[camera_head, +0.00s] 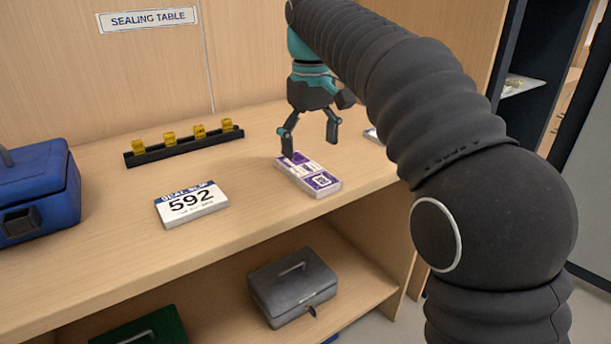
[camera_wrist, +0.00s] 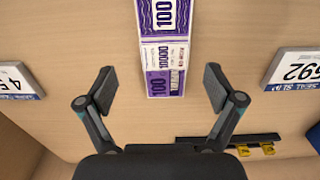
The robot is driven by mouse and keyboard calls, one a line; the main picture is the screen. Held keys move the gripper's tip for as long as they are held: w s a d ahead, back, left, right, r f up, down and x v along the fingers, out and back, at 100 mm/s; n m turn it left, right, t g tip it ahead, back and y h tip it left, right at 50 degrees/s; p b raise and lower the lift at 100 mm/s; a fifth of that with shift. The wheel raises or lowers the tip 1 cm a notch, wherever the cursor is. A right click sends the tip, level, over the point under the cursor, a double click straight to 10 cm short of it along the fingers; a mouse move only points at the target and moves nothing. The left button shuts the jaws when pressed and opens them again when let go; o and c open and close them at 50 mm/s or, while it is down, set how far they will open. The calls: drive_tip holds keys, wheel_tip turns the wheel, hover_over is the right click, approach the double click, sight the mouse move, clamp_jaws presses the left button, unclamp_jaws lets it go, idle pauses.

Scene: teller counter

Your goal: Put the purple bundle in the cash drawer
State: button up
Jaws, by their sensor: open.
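The purple bundle (camera_head: 318,182) is a flat stack of purple and white notes with a pale band across it. It lies on the wooden counter near its front edge. In the wrist view the bundle (camera_wrist: 164,52) runs up from between the fingertips to the top edge, where it is cut off. My gripper (camera_head: 310,146) is open and empty above the bundle in the head view. In the wrist view my gripper (camera_wrist: 160,82) has its fingers spread to either side of the bundle's near end, apart from it. I cannot make out a cash drawer.
A numbered block reading 592 (camera_head: 191,204) lies left of the bundle. Another numbered block (camera_wrist: 18,82) shows in the wrist view. A black rack with yellow pieces (camera_head: 185,146) and a blue case (camera_head: 45,190) stand farther left. A grey box (camera_head: 292,287) sits on the lower shelf.

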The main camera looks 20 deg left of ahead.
sight(309, 171)
drive_tip(key=shift+s+f+b, duration=0.2)
drive_tip(key=shift+f+b, duration=0.1)
drive_tip(key=shift+f, duration=0.85)
drive_tip(key=shift+s+f+b, duration=0.15)
drive_tip(key=shift+f+b, duration=0.15)
drive_tip(key=shift+f, duration=0.85)
drive_tip(key=c, duration=1.4)
drive_tip(key=shift+r, duration=0.15)
